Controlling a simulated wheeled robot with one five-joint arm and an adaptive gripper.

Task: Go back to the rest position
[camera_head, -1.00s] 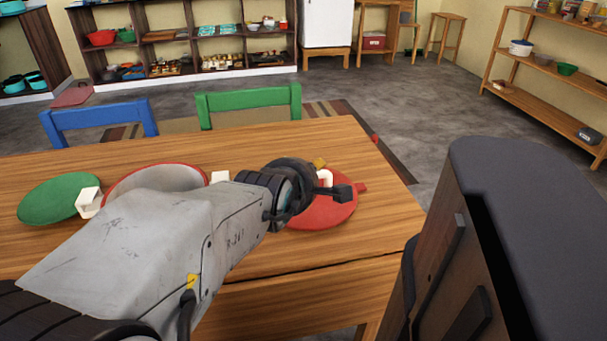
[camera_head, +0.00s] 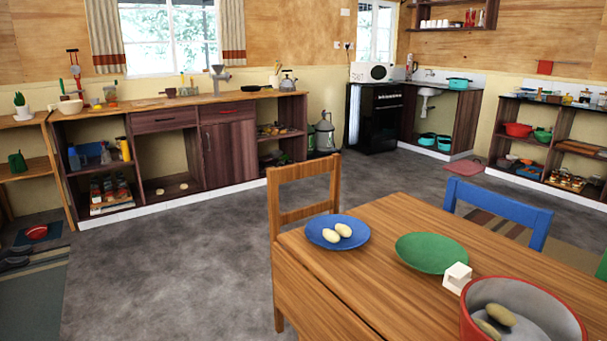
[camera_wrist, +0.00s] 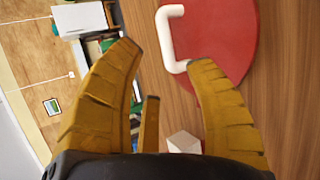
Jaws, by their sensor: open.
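My gripper (camera_wrist: 166,54) shows in the wrist view with its yellow fingers spread open and nothing between them. A small white block (camera_wrist: 184,143) is low between the fingers, partly hidden. My arm and gripper are out of the head view.
The table (camera_head: 350,255) holds a blue plate (camera_head: 338,232) with two pale oval items, a green plate (camera_head: 433,253), a white block (camera_head: 457,277) and a red-rimmed bowl (camera_head: 470,320) with oval items. A wooden chair (camera_head: 300,170) stands beside it. Grey floor (camera_head: 180,270) is open at left.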

